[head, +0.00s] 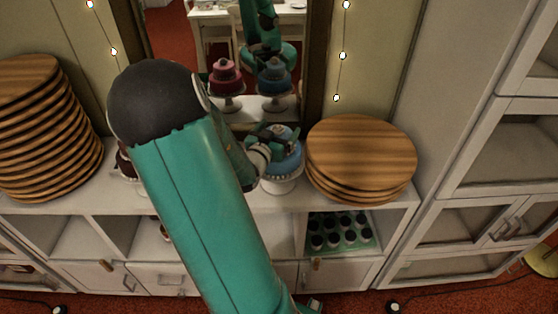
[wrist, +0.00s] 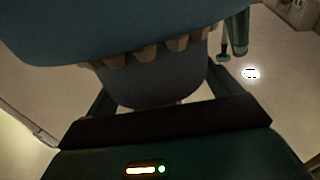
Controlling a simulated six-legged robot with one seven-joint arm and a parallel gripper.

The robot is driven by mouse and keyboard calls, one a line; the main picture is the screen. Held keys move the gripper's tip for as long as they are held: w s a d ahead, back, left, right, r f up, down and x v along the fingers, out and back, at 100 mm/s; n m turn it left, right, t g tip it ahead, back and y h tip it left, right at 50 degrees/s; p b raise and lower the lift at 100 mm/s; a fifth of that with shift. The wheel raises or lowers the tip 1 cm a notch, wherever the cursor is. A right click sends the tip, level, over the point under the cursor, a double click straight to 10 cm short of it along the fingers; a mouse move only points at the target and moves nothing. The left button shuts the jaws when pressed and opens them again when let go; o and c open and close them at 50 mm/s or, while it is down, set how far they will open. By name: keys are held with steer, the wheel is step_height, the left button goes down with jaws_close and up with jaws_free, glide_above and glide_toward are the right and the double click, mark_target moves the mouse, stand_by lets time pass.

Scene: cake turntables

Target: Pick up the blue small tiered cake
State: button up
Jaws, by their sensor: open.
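The blue small tiered cake (head: 287,160) sits on a white cake stand (head: 281,184) on the shelf top, in the middle of the head view. My gripper (head: 272,138) is open at the cake's upper part, and my arm and gripper cover some of it. In the wrist view the blue cake (wrist: 130,35) is very close and fills the top, with a row of pale brown dollops along its edge. I cannot tell whether the fingers touch it.
A mirror behind reflects a red cake (head: 226,76) and the blue cake. My arm mostly hides another cake on the left. Stacks of round wooden boards stand at right (head: 360,150) and far left (head: 45,130). A tray of dark cupcakes (head: 340,232) is in the shelf below.

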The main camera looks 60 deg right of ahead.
steer(key=shift+d, duration=0.1)
steer(key=shift+a, duration=0.2)
steer(key=shift+d, duration=0.1)
steer(key=c, duration=1.7)
jaws_close()
steer(key=shift+r, duration=0.2)
